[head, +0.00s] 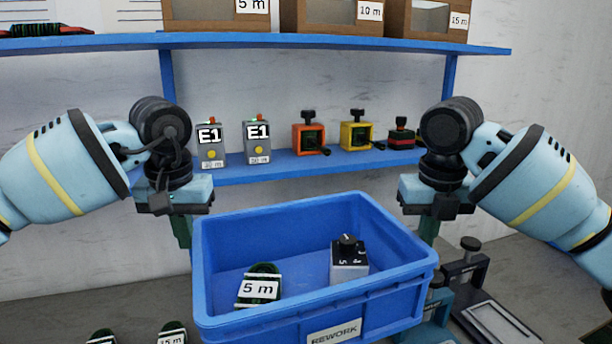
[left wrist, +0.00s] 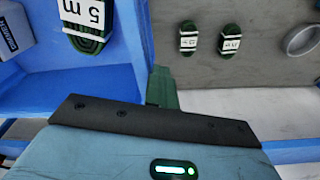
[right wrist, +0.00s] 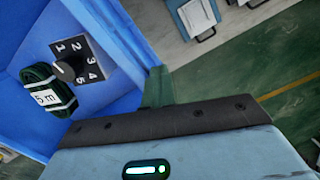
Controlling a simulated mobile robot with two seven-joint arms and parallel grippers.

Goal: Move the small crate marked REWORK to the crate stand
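The small blue crate marked REWORK (head: 220,328) is in front of me, with its label on the near wall. It appears raised above the bench and roughly level. In it are a green cable bundle tagged 5 m (head: 259,288) and a dial block with numbers (head: 349,260). My left gripper (head: 182,230) is at the crate's left wall and my right gripper (head: 428,228) at its right wall. The wrist views show green fingers close together against each wall (left wrist: 162,88) (right wrist: 157,88). The exact finger contact is partly hidden. I cannot identify the crate stand.
A blue shelf (head: 300,165) behind holds two E1 units (head: 257,142) and several coloured clamp-like devices (head: 309,138). Open boxes (head: 330,18) stand on the upper shelf. Cable bundles (head: 172,335) lie on the grey bench below left. A press-like fixture (head: 465,268) stands at the right.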

